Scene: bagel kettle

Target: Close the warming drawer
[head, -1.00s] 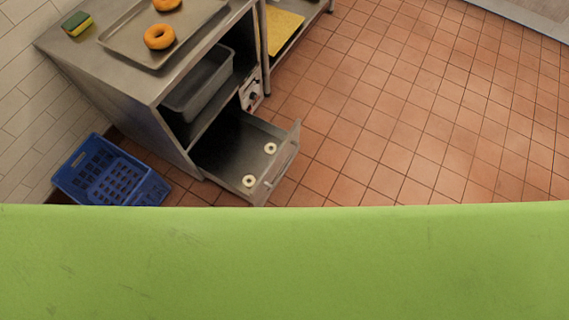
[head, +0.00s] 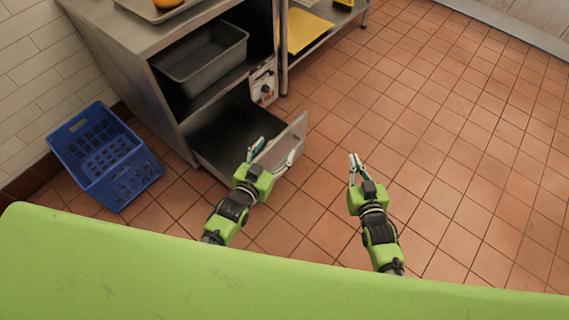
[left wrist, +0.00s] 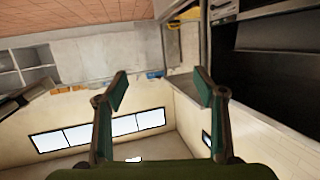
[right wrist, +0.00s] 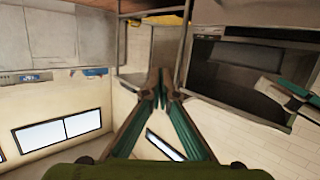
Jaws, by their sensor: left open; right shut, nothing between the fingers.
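The warming drawer (head: 232,124) is pulled out from the lower part of the steel counter, with its dark inside in view. Its upright front panel (head: 292,133) faces right and toward me. My left gripper (head: 271,153) is open at this panel, one finger near its left end and the other before its outer face. I cannot tell if it touches. The handle is not clear behind the gripper, and no rings show inside the drawer. My right gripper (head: 354,158) is shut and empty over the floor, right of the drawer. Its closed fingertips show in the right wrist view (right wrist: 160,88).
A grey deep pan (head: 205,65) sits in the open shelf above the drawer. A control panel with a knob (head: 264,84) is beside it. A blue crate (head: 112,165) stands on the floor at left. A rack with a yellow board (head: 306,30) stands behind. The tiled floor at right is clear.

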